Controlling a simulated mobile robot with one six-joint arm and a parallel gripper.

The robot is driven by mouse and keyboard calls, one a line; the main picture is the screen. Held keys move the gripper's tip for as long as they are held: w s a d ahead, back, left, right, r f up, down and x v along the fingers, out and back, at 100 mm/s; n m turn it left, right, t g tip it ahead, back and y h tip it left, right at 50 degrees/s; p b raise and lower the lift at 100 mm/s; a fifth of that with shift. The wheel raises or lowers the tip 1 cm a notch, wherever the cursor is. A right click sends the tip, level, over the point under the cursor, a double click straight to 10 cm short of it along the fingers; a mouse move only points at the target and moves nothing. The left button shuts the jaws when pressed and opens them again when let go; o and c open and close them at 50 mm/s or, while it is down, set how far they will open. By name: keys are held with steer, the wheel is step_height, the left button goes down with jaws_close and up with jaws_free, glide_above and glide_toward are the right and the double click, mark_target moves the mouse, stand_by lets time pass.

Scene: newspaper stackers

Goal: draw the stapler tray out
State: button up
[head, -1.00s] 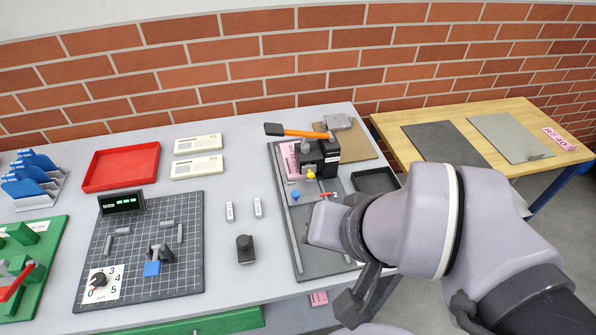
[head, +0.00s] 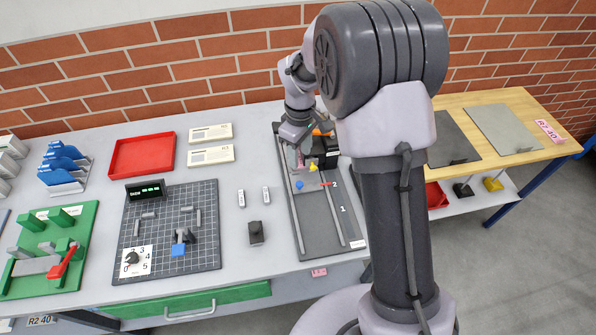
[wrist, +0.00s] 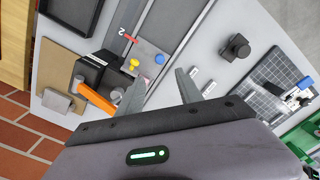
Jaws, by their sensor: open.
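The stapler (head: 328,157), a black block with an orange handle, stands at the back of a dark grey base plate (head: 322,238) with two rails and marks 1 and 2. It also shows in the wrist view (wrist: 92,77), with a yellow knob and a blue knob beside it. I cannot tell for certain which part is the stapler tray; the railed plate carries the stapler. My gripper (head: 299,158) is above the plate's back left part, beside the stapler. In the wrist view my gripper (wrist: 162,78) is open, with nothing held between its fingers. My arm hides part of the plate's right side.
A black shallow tray (wrist: 98,10) lies beside the plate. A small black knob block (head: 256,233) and two small white blocks stand left of it. A gridded board (head: 205,250) and red tray (head: 116,174) lie further left. The brick wall (head: 180,75) is close behind.

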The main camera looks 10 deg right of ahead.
mark_target(299, 183)
step_height(299, 183, down, 13)
steer(key=shift+r+b, duration=0.15)
steer(key=shift+b, duration=1.05)
jaws_close()
stand_by(0.4)
